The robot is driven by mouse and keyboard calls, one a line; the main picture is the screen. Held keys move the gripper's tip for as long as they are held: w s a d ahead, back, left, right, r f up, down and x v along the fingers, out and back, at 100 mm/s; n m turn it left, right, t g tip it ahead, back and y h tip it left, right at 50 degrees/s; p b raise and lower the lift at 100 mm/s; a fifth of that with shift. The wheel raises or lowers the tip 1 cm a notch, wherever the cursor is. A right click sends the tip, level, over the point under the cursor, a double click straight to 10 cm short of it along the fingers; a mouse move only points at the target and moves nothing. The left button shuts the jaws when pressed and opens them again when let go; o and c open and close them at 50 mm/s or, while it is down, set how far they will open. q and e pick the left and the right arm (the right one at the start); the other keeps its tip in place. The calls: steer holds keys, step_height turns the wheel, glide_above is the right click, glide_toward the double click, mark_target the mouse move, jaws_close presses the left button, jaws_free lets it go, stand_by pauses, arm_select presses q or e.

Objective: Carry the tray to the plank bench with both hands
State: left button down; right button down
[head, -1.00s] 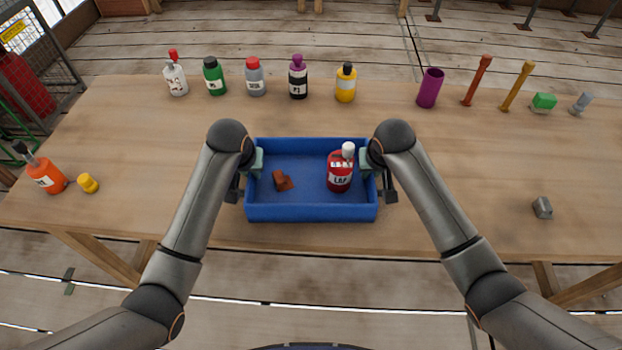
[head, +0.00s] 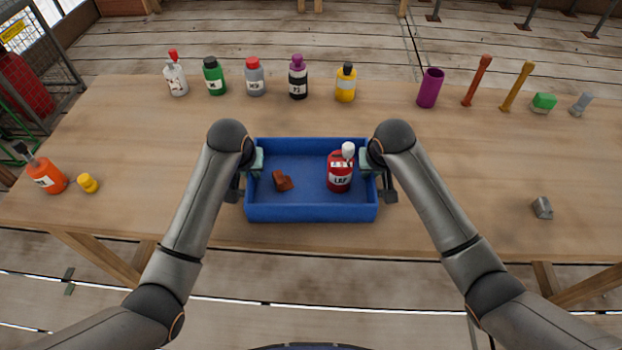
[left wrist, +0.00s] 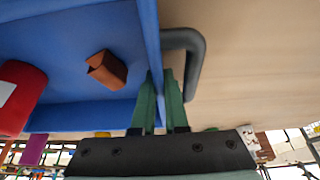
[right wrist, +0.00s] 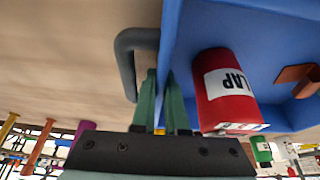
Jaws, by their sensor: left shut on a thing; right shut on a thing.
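The blue tray (head: 310,212) is at the middle of the table's near side, looking level. It holds a red bottle with a white top, labelled LAP (head: 340,176), at its right, and a small brown-orange piece (head: 283,181) left of centre. My left gripper (head: 257,162) is shut on the tray's left side wall, with the grey handle (left wrist: 196,65) beside the fingers. My right gripper (head: 366,162) is shut on the right side wall, next to the other grey handle (right wrist: 128,60). I cannot tell whether the tray's bottom touches the table. No plank bench is identifiable.
The wooden table (head: 470,180) has several bottles along its back left, a purple cup (head: 430,88) and tools at back right. An orange bottle (head: 46,174) and yellow piece (head: 88,183) lie left; a grey metal block (head: 542,208) lies right. Table beside the tray is clear.

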arm_select(q)
steer(key=shift+r, duration=0.2)
arm_select(e)
steer(key=shift+r, duration=0.2)
